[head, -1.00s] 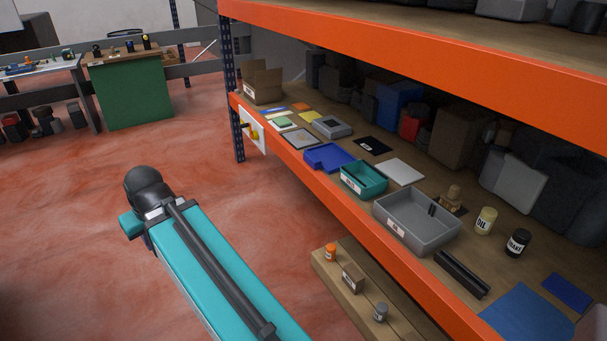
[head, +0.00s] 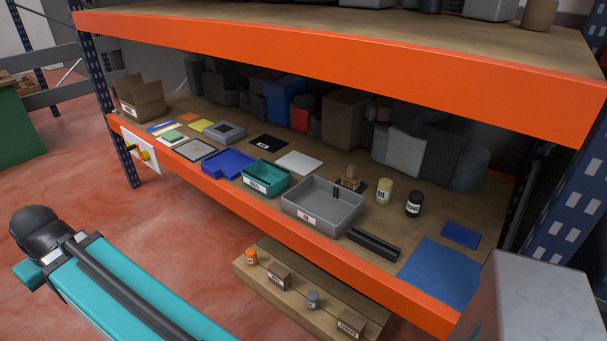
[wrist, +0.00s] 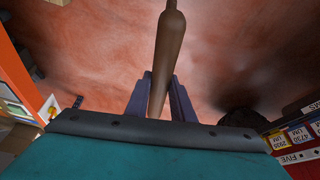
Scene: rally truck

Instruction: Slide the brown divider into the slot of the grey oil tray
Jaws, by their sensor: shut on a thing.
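The grey oil tray (head: 327,222) stands on the shelf board near its front edge, right of a teal tray. It looks empty, with a small dark slotted piece (head: 336,193) at its back wall. In the wrist view my gripper (wrist: 160,97) is shut on a long brown piece (wrist: 165,50), which I take to be the brown divider. It juts out beyond the fingers over the red floor, away from the tray. My gripper does not show clearly in the head view.
The teal tray (head: 266,179) and a blue tray (head: 228,164) stand left of the grey tray. A black rail (head: 374,243), an oil can (head: 385,191) and a dark jar (head: 414,204) are right of it. The orange upper beam (head: 330,55) overhangs. A blue mat (head: 440,270) lies clear.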

